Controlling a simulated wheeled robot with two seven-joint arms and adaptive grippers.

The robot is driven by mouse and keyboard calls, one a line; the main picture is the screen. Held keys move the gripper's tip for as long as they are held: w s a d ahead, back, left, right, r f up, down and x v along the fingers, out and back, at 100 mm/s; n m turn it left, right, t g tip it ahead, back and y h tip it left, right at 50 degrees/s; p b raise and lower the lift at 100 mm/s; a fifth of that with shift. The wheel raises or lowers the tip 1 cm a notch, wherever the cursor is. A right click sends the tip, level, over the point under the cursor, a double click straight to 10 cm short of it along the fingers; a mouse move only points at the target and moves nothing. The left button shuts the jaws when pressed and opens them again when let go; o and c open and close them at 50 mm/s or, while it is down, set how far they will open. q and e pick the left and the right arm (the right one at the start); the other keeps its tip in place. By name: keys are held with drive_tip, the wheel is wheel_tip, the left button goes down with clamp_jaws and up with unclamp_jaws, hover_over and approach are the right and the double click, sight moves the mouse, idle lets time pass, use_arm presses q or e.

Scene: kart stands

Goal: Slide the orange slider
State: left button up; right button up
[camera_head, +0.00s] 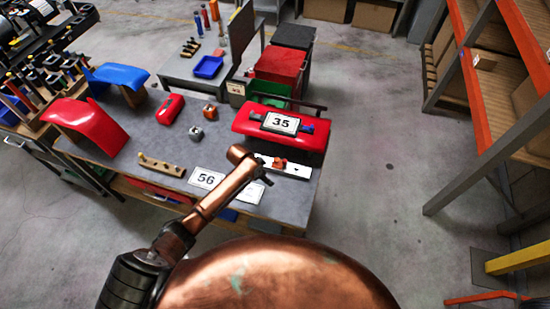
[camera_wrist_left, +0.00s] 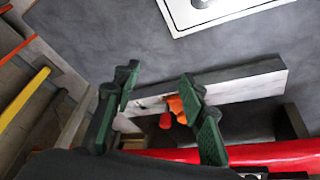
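The orange slider (camera_head: 279,162) sits on a pale rail (camera_head: 298,170) near the right front of the grey table. In the left wrist view the orange slider (camera_wrist_left: 177,107) shows with a red knob-like end (camera_wrist_left: 165,121), on the pale rail (camera_wrist_left: 240,87). In the head view my left gripper (camera_head: 267,174) is small and dark beside the rail's left end. My right gripper is not in view.
A red curved panel (camera_head: 280,128) with a "35" sign (camera_head: 281,122) lies just behind the rail. A "56" sign (camera_head: 206,178) and a wooden block with pegs (camera_head: 161,166) are to the left. Shelving with orange beams (camera_head: 527,47) stands at the right, beyond open floor.

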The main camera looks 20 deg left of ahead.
use_arm(q)
drive_tip(key=m, duration=0.1)
approach(276, 160)
drive_tip(key=x, duration=0.8)
drive_tip(key=shift+w+f, duration=0.15)
drive_tip(key=shift+w, duration=0.05)
clamp_jaws()
